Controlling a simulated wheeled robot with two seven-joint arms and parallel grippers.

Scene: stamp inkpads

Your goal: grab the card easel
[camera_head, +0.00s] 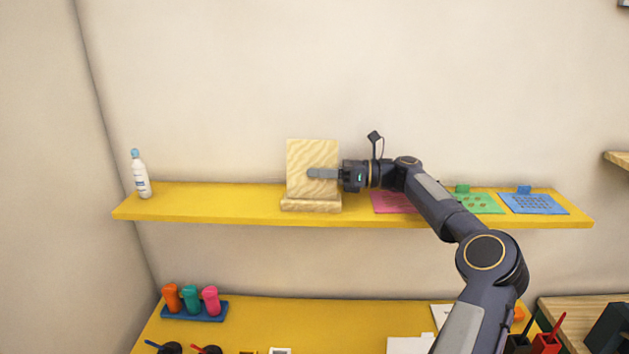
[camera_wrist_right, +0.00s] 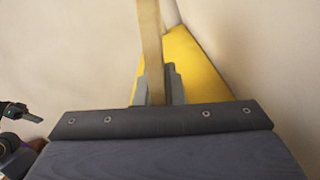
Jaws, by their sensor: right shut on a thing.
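The card easel (camera_head: 313,156) is a pale wooden board on a wooden foot, standing upright on the yellow shelf (camera_head: 230,204). My right gripper (camera_head: 322,173) comes from the right and is shut on the easel's upright board. In the right wrist view the board (camera_wrist_right: 150,45) shows edge-on, with grey fingers of the right gripper (camera_wrist_right: 156,85) on both sides. What seems to be my left gripper (camera_wrist_right: 20,112) shows small at the left edge of that view; its jaws are unclear. It is not in the head view.
A white bottle (camera_head: 140,176) stands at the shelf's left end. Pink (camera_head: 392,203), green (camera_head: 482,203) and blue (camera_head: 533,204) sheets lie on its right part, partly behind my arm. Below, a yellow table (camera_head: 300,318) holds stamps in a blue rack (camera_head: 194,312). The shelf between bottle and easel is clear.

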